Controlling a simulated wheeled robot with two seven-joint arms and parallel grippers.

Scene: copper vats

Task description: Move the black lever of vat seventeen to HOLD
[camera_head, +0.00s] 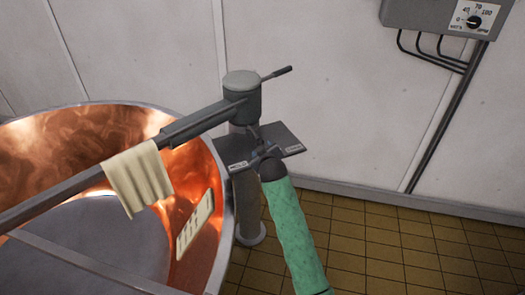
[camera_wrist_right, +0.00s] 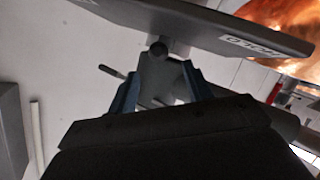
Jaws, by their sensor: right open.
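A dark label plate (camera_head: 275,138) sits on the grey post beside the vat. Its left label reads HOLD (camera_wrist_right: 252,45) in the right wrist view; the other label is too small to read. A dark round knob (camera_wrist_right: 158,48), seemingly the lever's end, shows at the plate's edge, between the tips of my open right gripper (camera_wrist_right: 160,76). The fingers stand either side of it; I cannot tell whether they touch it. In the head view the right gripper (camera_head: 264,146) is at the plate's front and hides most of the lever. My left gripper is not in view.
The copper vat (camera_head: 226,215) fills the left. A bar (camera_head: 60,188) with a draped cloth (camera_head: 138,180) crosses it to the post (camera_head: 243,92), whose top has a thin dark handle (camera_head: 278,73). A grey control box (camera_head: 430,15) hangs on the wall. Tiled floor at right is clear.

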